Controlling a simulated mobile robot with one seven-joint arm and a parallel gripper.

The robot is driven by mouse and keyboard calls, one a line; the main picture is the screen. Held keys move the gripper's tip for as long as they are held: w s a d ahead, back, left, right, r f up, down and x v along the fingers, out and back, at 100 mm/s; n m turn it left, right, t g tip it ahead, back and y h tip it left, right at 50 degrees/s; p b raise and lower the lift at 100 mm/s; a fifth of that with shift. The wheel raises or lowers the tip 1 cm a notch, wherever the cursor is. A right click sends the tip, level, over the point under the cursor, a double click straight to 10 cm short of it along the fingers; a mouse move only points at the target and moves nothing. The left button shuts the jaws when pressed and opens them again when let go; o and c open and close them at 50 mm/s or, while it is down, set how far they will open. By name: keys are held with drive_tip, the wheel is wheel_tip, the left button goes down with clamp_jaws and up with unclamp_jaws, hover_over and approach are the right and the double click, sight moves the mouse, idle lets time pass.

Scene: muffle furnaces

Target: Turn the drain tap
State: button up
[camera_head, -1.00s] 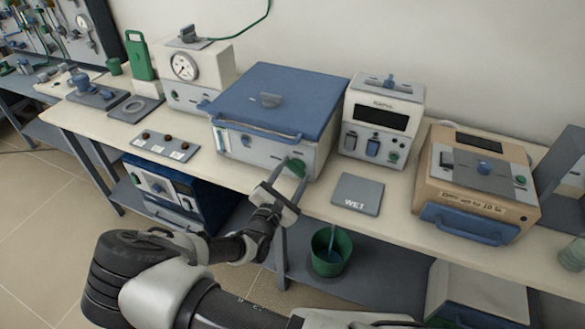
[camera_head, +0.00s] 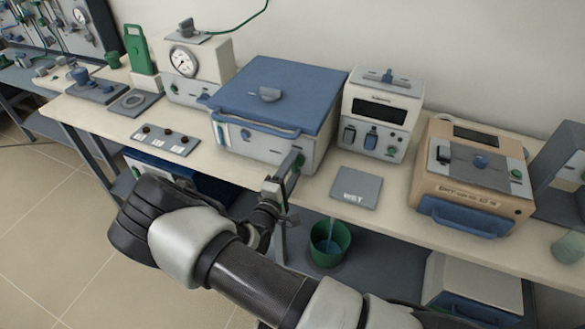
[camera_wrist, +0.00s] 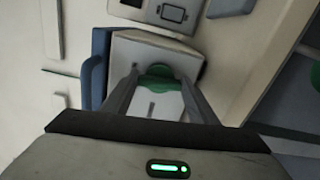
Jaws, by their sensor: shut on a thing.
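The blue-lidded box (camera_head: 272,95) stands on the bench with a white front panel and a blue handle. The green drain tap (camera_wrist: 157,71) is at its front right corner. My gripper (camera_head: 293,164) reaches up to that corner from below and mostly hides the tap in the head view. In the wrist view the tap sits between the two fingers of my gripper (camera_wrist: 158,86), which are shut on it. The exact angle of the tap is hard to tell.
A grey mat marked "WET" (camera_head: 356,188) lies to the right. A green bucket (camera_head: 328,243) stands on the lower shelf below the tap. A white unit with switches (camera_head: 380,115) and a tan furnace (camera_head: 470,180) stand further right. A grey panel with knobs (camera_head: 165,140) lies left.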

drive_tip(key=shift+m, duration=0.5)
drive_tip(key=o, duration=1)
drive_tip(key=shift+o, duration=0.2)
drive_tip(key=v, duration=1.7)
drive_tip(key=shift+s+b, duration=0.15)
drive_tip(key=shift+b, duration=0.3)
